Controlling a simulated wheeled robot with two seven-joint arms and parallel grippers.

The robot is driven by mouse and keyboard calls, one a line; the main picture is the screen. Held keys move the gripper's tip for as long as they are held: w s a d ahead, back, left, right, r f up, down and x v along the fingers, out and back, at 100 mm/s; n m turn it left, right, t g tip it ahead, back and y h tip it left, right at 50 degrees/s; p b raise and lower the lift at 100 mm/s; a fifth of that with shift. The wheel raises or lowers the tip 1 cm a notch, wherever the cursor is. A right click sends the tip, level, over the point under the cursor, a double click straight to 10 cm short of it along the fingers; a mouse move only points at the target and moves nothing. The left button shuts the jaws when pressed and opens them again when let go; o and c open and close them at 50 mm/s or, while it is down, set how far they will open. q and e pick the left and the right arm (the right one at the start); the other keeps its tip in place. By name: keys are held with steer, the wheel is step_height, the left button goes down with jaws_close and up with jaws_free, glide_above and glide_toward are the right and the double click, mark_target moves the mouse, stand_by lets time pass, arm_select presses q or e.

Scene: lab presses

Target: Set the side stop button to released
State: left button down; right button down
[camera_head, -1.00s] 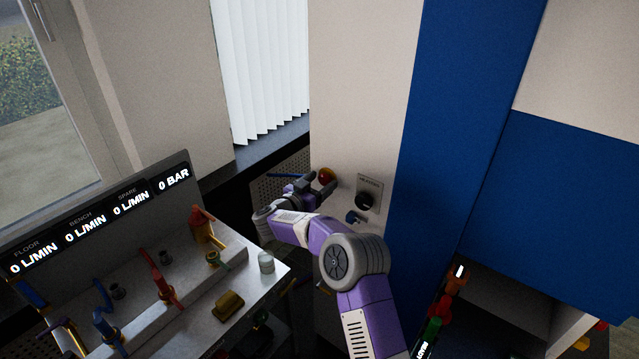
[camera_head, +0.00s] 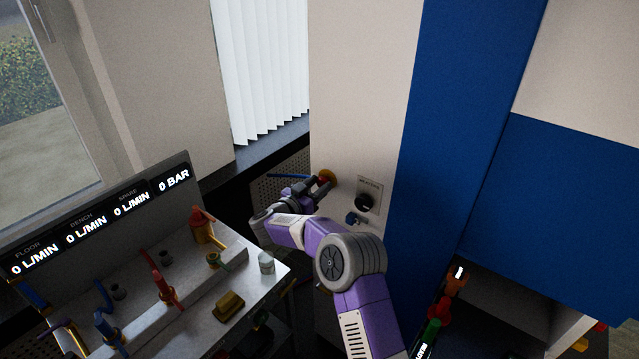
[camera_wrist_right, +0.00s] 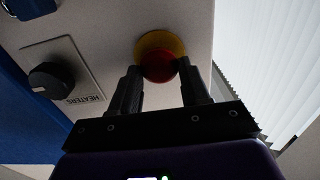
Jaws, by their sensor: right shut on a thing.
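The side stop button (camera_wrist_right: 158,66) is a red mushroom head on a yellow round base, on the pale side panel of the cabinet. In the head view only part of the button (camera_head: 327,176) shows, beside my right gripper (camera_head: 318,186). In the right wrist view my right gripper (camera_wrist_right: 160,85) has its two dark fingers on either side of the red head, shut on it. The head's lower part lies between the fingers. Whether the button is pressed in or out cannot be told. My left gripper is not in view.
A black heaters knob (camera_head: 365,202) on a plate sits right of the button, with a small blue part (camera_head: 354,218) below it. A bench (camera_head: 200,319) with coloured valves and a display (camera_head: 100,222) stands at the left. A blue panel (camera_head: 440,130) rises at the right.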

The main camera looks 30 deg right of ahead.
steer(key=shift+a+f, duration=0.15)
steer(key=c, duration=0.9)
jaws_free()
steer(key=o, duration=0.3)
steer(key=shift+s+a, duration=0.15)
steer(key=shift+o, duration=0.2)
steer(key=v, duration=0.7)
steer(key=shift+a, duration=0.2)
